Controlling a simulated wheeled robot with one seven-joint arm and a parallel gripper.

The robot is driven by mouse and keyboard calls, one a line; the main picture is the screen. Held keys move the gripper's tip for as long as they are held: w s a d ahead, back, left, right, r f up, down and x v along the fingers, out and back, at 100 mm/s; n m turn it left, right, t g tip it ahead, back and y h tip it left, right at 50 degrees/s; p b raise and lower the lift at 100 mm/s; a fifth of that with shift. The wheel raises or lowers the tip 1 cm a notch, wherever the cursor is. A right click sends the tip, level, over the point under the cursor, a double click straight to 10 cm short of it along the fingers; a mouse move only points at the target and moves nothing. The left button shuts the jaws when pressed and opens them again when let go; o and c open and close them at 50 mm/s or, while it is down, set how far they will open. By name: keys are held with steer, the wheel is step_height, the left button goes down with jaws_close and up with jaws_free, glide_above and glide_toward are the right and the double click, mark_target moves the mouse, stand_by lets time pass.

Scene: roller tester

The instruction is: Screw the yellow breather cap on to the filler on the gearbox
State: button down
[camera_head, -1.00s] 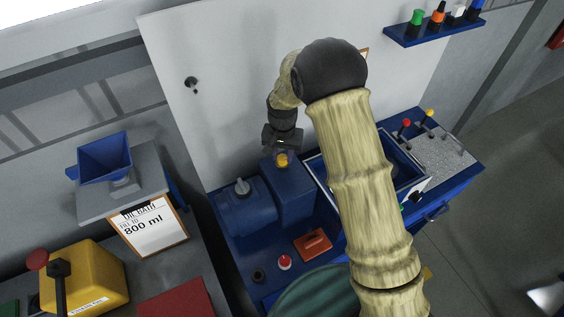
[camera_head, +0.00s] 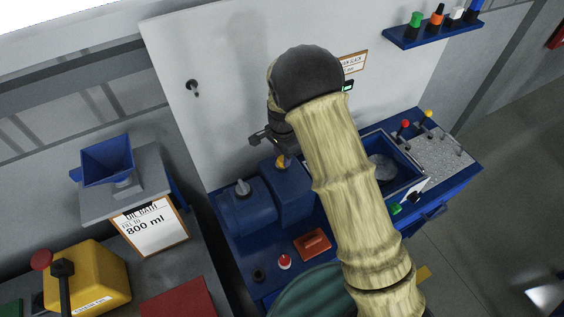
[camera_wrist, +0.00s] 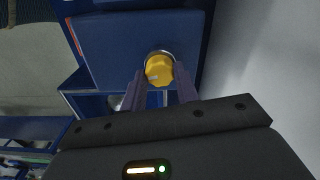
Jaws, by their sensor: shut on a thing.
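The yellow breather cap (camera_head: 281,162) sits at the top of the blue gearbox box (camera_head: 293,200) in the head view. In the wrist view the cap (camera_wrist: 159,69) shows from above, with a grey ring around it, over the blue top (camera_wrist: 110,45). My gripper (camera_wrist: 160,78) is shut on the cap, one dark finger on each side. In the head view my gripper (camera_head: 284,161) comes down from above and partly covers the cap. The filler under the cap is hidden, and I cannot tell how far the thread is engaged.
A blue housing with a grey fitting (camera_head: 243,188) stands left of the gearbox. An orange-red block (camera_head: 313,243) and a red button (camera_head: 284,262) lie in front. An open basin (camera_head: 385,165) is at the right, and a white panel (camera_head: 220,60) rises behind.

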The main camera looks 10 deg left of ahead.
steer(key=m+p, duration=0.1)
steer(key=m, duration=0.1)
steer(key=m+p, duration=0.1)
steer(key=m, duration=0.2)
steer(key=shift+r+m+p, duration=0.2)
steer(key=shift+m+p, duration=0.1)
steer(key=shift+p, duration=0.1)
steer(key=shift+f+m+p, duration=0.15)
steer(key=shift+m+p, duration=0.2)
steer(key=shift+m, duration=0.85)
steer(key=shift+f, duration=0.1)
steer(key=shift+m, duration=0.4)
